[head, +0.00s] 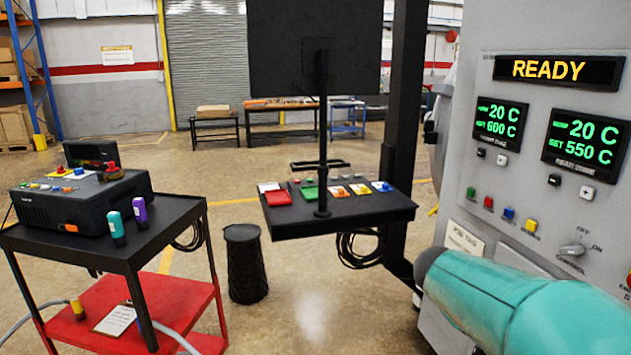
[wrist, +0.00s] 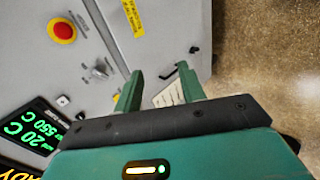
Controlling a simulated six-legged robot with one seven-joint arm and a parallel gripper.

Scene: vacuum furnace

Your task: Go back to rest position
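My gripper (wrist: 158,86) shows in the wrist view with its two green fingers apart and nothing between them. It is in front of the grey furnace control panel (wrist: 85,15), and I cannot tell how far off it is. A teal part of my arm fills the lower right of the head view; the gripper itself is not seen there. The furnace panel (head: 480,110) stands at the right of the head view. Its display (head: 548,70) reads READY, and both zone readouts (head: 585,140) show 20 C. The control knob (head: 572,250) is below them.
A cart (head: 150,245) with a black device (head: 80,200) and two small bottles stands at left. A black bin (head: 245,265) is beside it. A stand with a tray (head: 345,215) and monitor (head: 280,45) is in the middle. Open floor (head: 310,310) lies in front.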

